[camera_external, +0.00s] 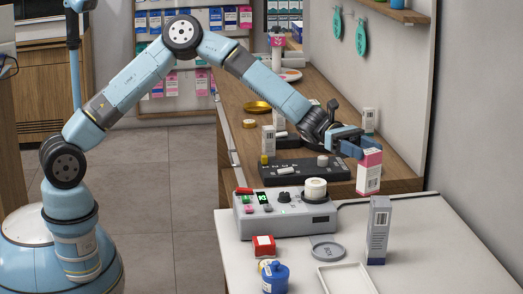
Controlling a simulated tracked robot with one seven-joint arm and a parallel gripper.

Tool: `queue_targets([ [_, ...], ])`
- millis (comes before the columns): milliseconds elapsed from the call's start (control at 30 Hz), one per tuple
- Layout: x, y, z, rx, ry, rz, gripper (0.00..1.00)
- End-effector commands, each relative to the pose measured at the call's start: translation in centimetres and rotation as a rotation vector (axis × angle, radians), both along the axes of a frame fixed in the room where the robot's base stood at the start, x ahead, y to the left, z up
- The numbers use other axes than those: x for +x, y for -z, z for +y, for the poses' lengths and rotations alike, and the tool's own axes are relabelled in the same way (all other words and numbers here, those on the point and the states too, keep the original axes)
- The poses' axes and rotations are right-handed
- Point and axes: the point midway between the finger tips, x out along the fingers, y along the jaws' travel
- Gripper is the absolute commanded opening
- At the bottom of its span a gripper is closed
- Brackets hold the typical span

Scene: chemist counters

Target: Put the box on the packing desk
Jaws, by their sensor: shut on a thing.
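A pink-and-white box (369,176) hangs upright beneath my gripper (368,150), near the edge between the wooden counter and the white desk. My gripper is shut on the upper part of this box, and the fingers hide some of its top. The white desk (433,255), which looks like the packing desk, fills the front right. A tall grey-and-white box (378,230) stands upright on it, in front of the held box. I cannot tell the exact gap beneath the held box.
On the desk are a grey device (285,212) with a tape roll (315,189), a red box (264,246), a blue jar (274,277), a grey round dish (328,251) and a white tray (346,279). The wooden counter (235,92) behind holds several items. The desk's right side is clear.

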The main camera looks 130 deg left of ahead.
Motion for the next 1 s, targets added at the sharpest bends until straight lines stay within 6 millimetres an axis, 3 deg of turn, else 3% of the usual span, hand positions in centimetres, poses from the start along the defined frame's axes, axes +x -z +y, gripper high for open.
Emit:
queue_targets([
  [300,6.0,2.9,2.3,0.0,0.0,-0.001,0.07],
  [500,8.7,6.0,3.5,-0.001,0.0,0.0,0.07],
  [700,10.3,8.1,4.2,-0.001,-0.001,0.0,0.07],
  [1000,11.2,9.7,4.6,-0.001,0.0,0.002,0.07],
])
